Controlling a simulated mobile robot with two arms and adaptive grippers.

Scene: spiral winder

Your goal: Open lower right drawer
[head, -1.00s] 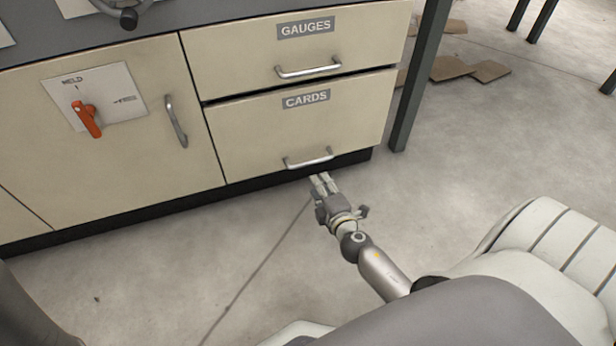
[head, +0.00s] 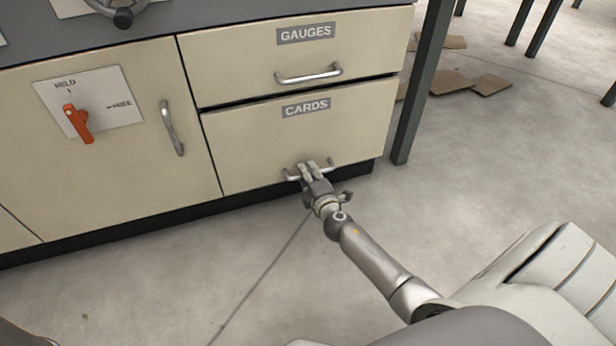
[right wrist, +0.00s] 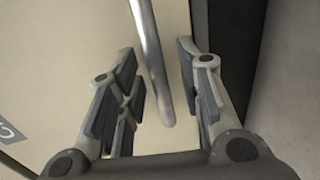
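The lower right drawer (head: 250,141), labelled CARDS, is closed flush in the cabinet. Its silver bar handle (head: 291,178) runs along the lower part of the front. My right gripper (head: 306,170) is at the middle of this handle and covers part of it. In the right wrist view the handle bar (right wrist: 150,60) passes between the two open fingers of my right gripper (right wrist: 160,95), with gaps on both sides. My left gripper is not in view.
The GAUGES drawer (head: 240,64) above is closed. To the left is a cabinet door (head: 110,165) with a vertical handle and an orange switch (head: 77,123). A dark table leg (head: 415,100) stands just right of the cabinet. The floor in front is clear.

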